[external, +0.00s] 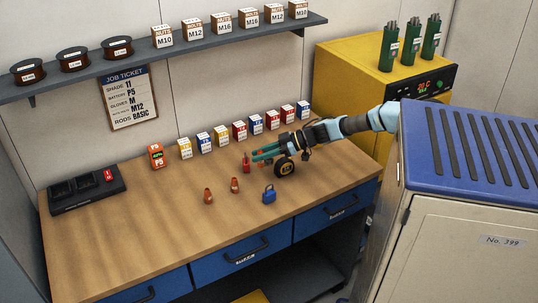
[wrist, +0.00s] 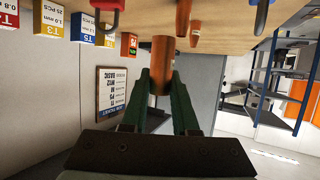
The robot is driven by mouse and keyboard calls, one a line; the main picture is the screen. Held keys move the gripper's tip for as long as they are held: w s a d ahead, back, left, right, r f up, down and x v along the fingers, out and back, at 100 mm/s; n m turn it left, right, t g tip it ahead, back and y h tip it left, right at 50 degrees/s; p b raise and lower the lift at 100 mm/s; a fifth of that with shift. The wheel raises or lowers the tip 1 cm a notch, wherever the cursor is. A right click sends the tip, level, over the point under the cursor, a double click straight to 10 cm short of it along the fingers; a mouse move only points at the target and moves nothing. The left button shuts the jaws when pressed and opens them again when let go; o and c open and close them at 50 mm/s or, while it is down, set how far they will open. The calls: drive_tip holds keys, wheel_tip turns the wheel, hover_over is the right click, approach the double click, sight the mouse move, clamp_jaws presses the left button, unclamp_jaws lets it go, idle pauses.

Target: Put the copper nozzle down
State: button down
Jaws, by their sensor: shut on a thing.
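The copper nozzle (wrist: 162,66) is a brown-orange cylinder between the two green fingers of my gripper (wrist: 161,88) in the wrist view. My gripper is shut on it. In the external view my gripper (external: 256,155) is over the right part of the wooden bench (external: 140,228), and the held nozzle is mostly hidden by the fingers. I cannot tell whether the nozzle touches the bench top. Two other copper-coloured nozzles stand on the bench, one on the left (external: 208,196) and one nearer my gripper (external: 235,185).
A red padlock (external: 246,163), a blue padlock (external: 269,194) and a black disc (external: 284,169) are close to my gripper. Several small boxes (external: 222,136) and an orange battery (external: 156,156) line the back. A black charger (external: 88,190) is at far left. The front-left bench is clear.

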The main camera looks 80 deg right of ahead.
drive_tip(key=shift+m+h, duration=0.7)
drive_tip(key=shift+h, duration=0.2)
drive_tip(key=f+b, duration=0.2)
drive_tip(key=w+f+b, duration=0.1)
drive_tip(key=f+b, duration=0.2)
drive_tip(key=w+f+b, duration=0.1)
drive_tip(key=f+b, duration=0.2)
drive_tip(key=shift+w+a+f, duration=0.1)
drive_tip(key=shift+f, duration=0.05)
drive_tip(key=shift+f, duration=0.2)
drive_tip(key=c, duration=0.7)
unclamp_jaws()
drive_tip(key=shift+r, duration=0.1)
